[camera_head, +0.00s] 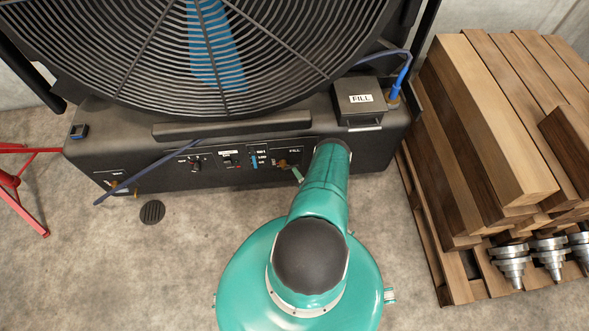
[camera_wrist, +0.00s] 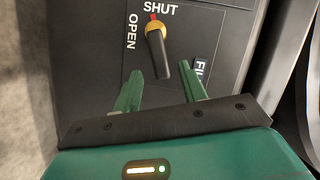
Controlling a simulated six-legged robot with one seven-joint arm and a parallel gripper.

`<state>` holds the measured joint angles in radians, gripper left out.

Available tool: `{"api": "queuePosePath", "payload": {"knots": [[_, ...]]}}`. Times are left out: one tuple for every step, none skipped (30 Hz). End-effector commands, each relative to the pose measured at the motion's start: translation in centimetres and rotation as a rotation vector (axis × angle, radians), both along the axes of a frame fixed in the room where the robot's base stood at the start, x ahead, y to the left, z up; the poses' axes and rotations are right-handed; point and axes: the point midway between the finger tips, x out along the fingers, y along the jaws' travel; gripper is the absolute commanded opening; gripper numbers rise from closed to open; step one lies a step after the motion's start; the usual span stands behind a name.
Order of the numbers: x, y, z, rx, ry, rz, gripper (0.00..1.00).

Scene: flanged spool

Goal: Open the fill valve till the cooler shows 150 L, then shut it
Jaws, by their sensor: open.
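The cooler (camera_head: 230,125) is a large black fan unit with a dark control panel low on its front. The fill valve (camera_head: 283,163) sits under a FILL label; in the wrist view its black lever (camera_wrist: 159,55) has a brass hub, with a red mark pointing at SHUT. OPEN is printed to the left. A level gauge (camera_head: 254,161) with blue in it is left of the valve; its reading is too small to tell. My gripper (camera_wrist: 163,80) is open, green fingers either side of the lever's free end, not visibly touching it. In the head view my arm mostly hides the gripper.
A FILL box (camera_head: 360,100) with a blue hose (camera_head: 402,78) sits on the cooler's top right. A wooden pallet stack (camera_head: 500,130) with metal parts (camera_head: 548,256) stands close on the right. A red stand (camera_head: 20,190) is at left. A drain (camera_head: 152,212) lies in clear concrete floor.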

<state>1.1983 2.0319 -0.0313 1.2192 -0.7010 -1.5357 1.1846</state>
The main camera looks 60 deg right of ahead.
Motion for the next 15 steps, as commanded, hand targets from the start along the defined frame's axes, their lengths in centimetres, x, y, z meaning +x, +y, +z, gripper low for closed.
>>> {"api": "queuePosePath", "payload": {"knots": [[-1.1, 0.5, 0.2, 0.002, 0.001, -0.002, 0.42], [-1.7, 0.8, 0.2, 0.003, 0.001, -0.002, 0.42], [-2.5, 1.2, 0.4, 0.002, 0.001, -0.002, 0.42], [-3.1, 1.6, 0.5, 0.002, 0.001, -0.002, 0.42], [-3.7, 1.9, 0.6, 0.002, 0.000, -0.002, 0.42], [-4.4, 2.2, 0.7, 0.002, 0.001, -0.001, 0.42], [-4.9, 2.5, 0.8, 0.001, 0.000, -0.001, 0.42], [-5.3, 2.8, 0.8, 0.002, 0.001, -0.001, 0.42], [-5.9, 3.0, 0.9, 0.001, 0.000, -0.001, 0.42], [-6.2, 3.2, 1.0, 0.001, -0.001, -0.001, 0.42], [-6.6, 3.4, 1.0, 0.002, 0.000, -0.002, 0.42], [-6.9, 3.6, 1.1, 0.001, 0.000, -0.001, 0.42], [-7.1, 3.7, 1.1, 0.001, 0.000, 0.000, 0.42], [-7.3, 3.8, 1.2, 0.000, -0.001, 0.000, 0.42], [-7.4, 3.9, 1.2, 0.000, -0.001, 0.000, 0.42]]}}
